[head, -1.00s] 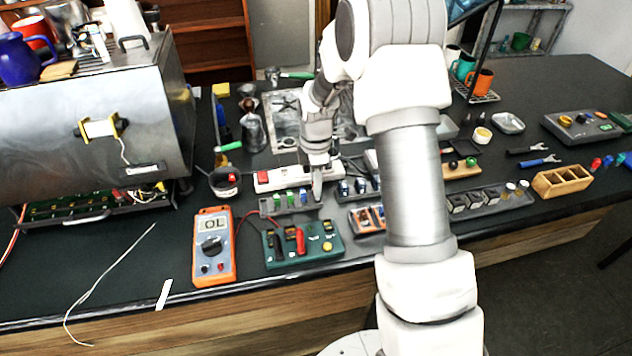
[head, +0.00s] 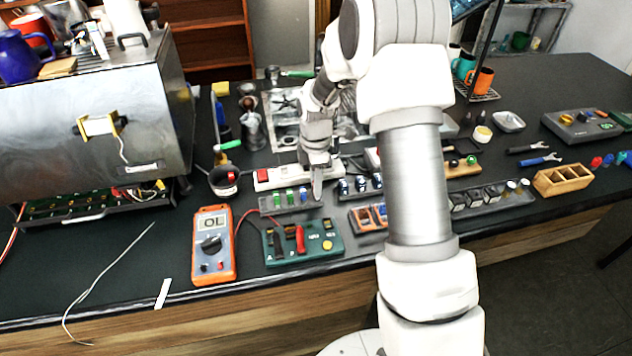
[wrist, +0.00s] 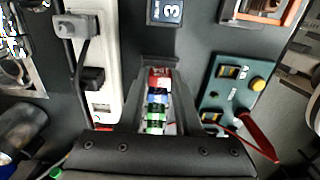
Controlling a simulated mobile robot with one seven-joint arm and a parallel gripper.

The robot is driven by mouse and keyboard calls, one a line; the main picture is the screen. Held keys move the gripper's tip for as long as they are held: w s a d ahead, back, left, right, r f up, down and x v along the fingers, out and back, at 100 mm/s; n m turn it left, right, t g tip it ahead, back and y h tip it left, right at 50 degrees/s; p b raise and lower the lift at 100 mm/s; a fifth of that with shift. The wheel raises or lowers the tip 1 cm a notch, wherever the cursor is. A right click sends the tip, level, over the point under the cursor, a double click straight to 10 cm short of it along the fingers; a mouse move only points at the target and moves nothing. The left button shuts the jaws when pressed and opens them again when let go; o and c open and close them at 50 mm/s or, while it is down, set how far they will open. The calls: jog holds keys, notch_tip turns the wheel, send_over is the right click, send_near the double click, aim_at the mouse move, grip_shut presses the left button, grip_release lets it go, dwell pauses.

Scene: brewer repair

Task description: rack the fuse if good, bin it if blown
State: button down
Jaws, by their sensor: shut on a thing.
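My gripper (head: 317,192) points down at the right end of a grey fuse rack (head: 262,206). In the wrist view its dark fingers (wrist: 160,72) are closed around a small red-and-white fuse (wrist: 160,80). I cannot tell whether that fuse sits in the rack or just above it. Blue and green fuses stand in the rack beside it; a green one (wrist: 155,122) shows between the fingers in the wrist view. A green test board (head: 328,243) carries black and red probes.
A white power strip (head: 265,180) lies just behind the rack. A round dark container (head: 222,190) stands to its left. An orange-framed tray (head: 362,222) is close on the right. The steel brewer (head: 70,130) fills the left.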

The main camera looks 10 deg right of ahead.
jog(key=shift+f+b, duration=0.5)
jog(key=shift+f, duration=0.1)
dwell(1.1)
jog(key=c, duration=0.5)
grip_release()
notch_tip(320, 180, up, 18)
jog(key=shift+f, duration=0.25)
dwell(0.4)
